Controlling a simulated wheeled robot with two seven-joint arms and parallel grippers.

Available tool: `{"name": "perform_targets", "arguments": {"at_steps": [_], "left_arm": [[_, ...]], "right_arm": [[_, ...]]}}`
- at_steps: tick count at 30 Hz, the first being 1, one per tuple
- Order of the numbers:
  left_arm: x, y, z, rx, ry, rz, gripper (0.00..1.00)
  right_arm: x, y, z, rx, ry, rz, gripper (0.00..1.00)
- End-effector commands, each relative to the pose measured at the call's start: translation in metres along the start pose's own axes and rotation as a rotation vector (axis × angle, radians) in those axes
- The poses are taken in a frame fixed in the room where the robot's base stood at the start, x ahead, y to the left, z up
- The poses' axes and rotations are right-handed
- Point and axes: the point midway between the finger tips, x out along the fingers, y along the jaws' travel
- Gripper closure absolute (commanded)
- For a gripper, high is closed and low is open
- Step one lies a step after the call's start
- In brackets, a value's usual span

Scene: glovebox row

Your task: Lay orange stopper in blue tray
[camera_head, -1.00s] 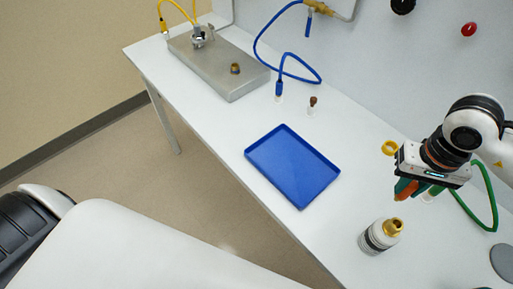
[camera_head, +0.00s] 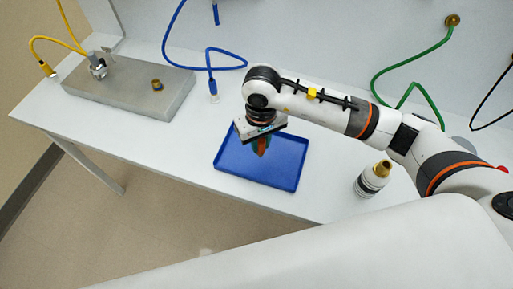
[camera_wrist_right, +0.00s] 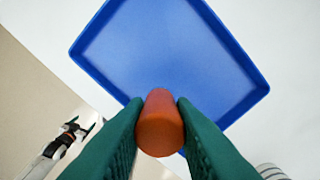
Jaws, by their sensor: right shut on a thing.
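The orange stopper (camera_wrist_right: 160,122) is pinched between the green fingers of my right gripper (camera_wrist_right: 158,125) in the right wrist view. In the head view the right gripper (camera_head: 262,146) hangs over the back part of the blue tray (camera_head: 262,165), with a bit of orange (camera_head: 261,147) between its fingers. The blue tray also fills the middle of the right wrist view (camera_wrist_right: 170,50), looks empty, and lies beyond the stopper. I cannot tell the exact height of the stopper above the tray floor. My left gripper is not seen in the head view.
A grey metal block (camera_head: 130,88) with a yellow hose (camera_head: 50,45) stands at the left. A white bottle with a brass top (camera_head: 373,180) stands right of the tray. Blue (camera_head: 225,55) and green (camera_head: 415,60) hoses are at the back. The table's front edge is close to the tray.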

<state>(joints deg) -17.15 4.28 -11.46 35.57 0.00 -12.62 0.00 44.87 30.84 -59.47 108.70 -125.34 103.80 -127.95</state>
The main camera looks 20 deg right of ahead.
Motion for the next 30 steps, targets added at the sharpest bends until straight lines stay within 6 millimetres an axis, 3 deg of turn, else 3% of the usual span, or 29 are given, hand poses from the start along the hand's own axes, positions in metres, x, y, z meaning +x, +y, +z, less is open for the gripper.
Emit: {"name": "perform_targets", "arguments": {"at_steps": [12, 25, 26, 29, 30], "left_arm": [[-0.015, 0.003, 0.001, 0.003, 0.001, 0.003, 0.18], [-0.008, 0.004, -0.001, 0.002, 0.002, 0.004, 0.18], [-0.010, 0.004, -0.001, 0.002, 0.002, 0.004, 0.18], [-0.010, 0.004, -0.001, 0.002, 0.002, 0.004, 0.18], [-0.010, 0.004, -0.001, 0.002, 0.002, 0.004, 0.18]], "right_arm": [[0.046, 0.001, 0.000, 0.000, 0.001, 0.001, 1.00], [0.053, 0.000, 0.001, -0.001, -0.002, 0.000, 1.00], [0.051, 0.000, 0.001, -0.001, -0.002, 0.001, 0.72], [0.051, 0.000, 0.001, -0.001, -0.001, 0.001, 0.56], [0.051, 0.000, 0.001, -0.001, -0.001, 0.001, 0.55]]}}
